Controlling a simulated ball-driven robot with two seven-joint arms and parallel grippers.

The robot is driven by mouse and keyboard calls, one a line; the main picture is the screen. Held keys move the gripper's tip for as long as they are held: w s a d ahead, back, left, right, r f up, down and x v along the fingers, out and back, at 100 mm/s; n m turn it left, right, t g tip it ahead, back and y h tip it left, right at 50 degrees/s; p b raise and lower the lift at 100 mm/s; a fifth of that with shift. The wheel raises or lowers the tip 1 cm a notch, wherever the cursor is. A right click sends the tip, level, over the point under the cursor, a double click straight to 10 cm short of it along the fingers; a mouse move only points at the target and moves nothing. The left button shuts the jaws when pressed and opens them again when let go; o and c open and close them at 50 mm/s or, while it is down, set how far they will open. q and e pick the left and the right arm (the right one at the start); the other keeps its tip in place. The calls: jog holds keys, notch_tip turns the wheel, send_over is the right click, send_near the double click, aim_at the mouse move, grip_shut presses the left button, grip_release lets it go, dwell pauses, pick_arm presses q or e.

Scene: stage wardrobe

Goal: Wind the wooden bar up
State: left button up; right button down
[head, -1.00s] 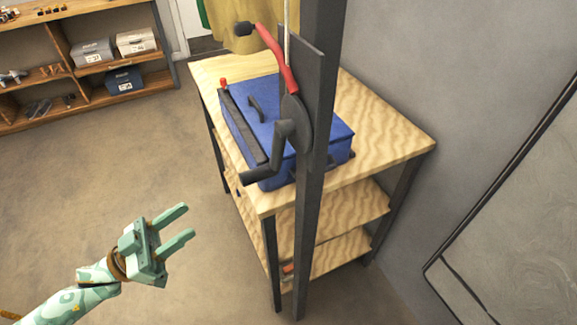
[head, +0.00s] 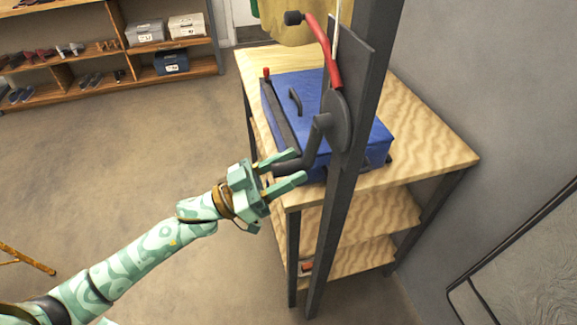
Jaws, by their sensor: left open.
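A dark crank (head: 318,140) sits on a round hub (head: 338,118) on the dark upright post (head: 346,190). The crank's arm hangs down and its grip points left. A red lever (head: 322,45) with a black knob (head: 293,17) rises from the same hub area. A pale rope (head: 335,30) runs up the post. My left gripper (head: 297,167) is open, its fingers overlapping the crank's grip in the picture. I cannot tell whether the grip is between them or behind them. The wooden bar is not in view. My right gripper is not in view.
A blue toolbox (head: 300,92) stands on a wooden bench (head: 430,120) behind the post. A grey wall is at the right, with a dark-framed panel (head: 530,265) leaning there. Shelves (head: 95,95) with boxes and shoes stand at the back left.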

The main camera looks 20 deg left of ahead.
pick_arm(q)
jog(key=shift+w+d+r, duration=0.1)
jog(key=shift+d, duration=0.1)
grip_shut()
jog(key=shift+w+a+r+m+g, duration=0.15)
jog(key=shift+w+a+m+g, duration=0.15)
jog(key=shift+m, duration=0.2)
